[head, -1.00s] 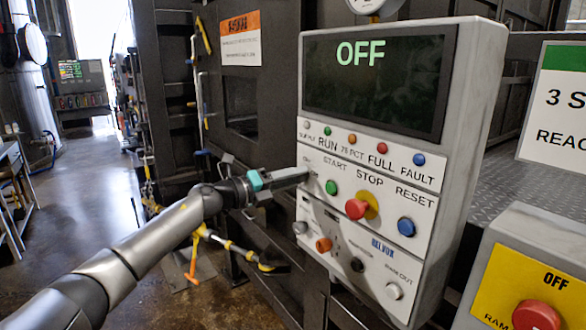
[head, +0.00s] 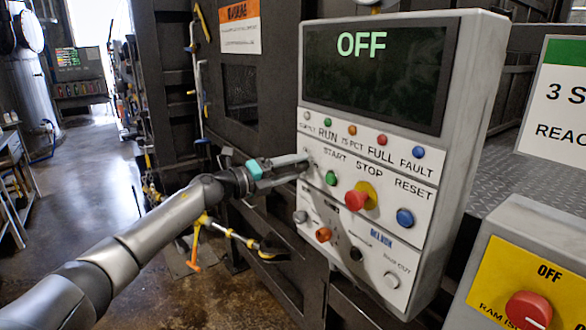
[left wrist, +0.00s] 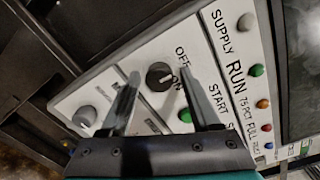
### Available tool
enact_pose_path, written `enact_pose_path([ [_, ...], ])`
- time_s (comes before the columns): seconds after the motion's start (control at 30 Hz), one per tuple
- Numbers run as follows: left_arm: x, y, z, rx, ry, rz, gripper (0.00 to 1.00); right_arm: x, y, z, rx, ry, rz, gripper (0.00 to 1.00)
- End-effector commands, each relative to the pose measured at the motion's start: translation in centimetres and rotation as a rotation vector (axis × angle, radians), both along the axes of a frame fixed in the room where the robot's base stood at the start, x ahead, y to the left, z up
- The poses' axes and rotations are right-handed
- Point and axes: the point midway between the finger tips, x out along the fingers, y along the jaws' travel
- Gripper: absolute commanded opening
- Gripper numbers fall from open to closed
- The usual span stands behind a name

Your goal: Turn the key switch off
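The key switch (left wrist: 158,76) is a round black knob between the printed words OFF and ON in the left wrist view. A pale mark shows on its face, but I cannot tell for certain which label it points to. My left gripper (left wrist: 160,82) is open, with one finger on each side of the knob and visible gaps between. The panel's screen (head: 375,75) reads OFF in green. My right gripper is not in view.
Near the switch are a green START button (head: 331,178), a red STOP button (head: 356,199) and a blue RESET button (head: 405,217). Open floor (head: 95,190) lies to the left.

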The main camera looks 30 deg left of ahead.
Motion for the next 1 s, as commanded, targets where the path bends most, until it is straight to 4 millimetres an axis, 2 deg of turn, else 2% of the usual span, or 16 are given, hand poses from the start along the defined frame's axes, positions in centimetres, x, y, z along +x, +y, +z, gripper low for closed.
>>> enact_pose_path([
  [0.3, 0.0, 0.0, -0.1, 0.002, 0.001, -0.001, 0.72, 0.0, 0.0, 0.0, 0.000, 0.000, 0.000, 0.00],
  [0.47, -0.7, 0.3, -0.2, 0.004, 0.002, 0.000, 0.72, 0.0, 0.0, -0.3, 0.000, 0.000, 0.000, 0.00],
  [1.0, -5.9, 2.4, -0.3, 0.003, 0.004, 0.000, 0.72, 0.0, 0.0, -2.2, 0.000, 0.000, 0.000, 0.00],
])
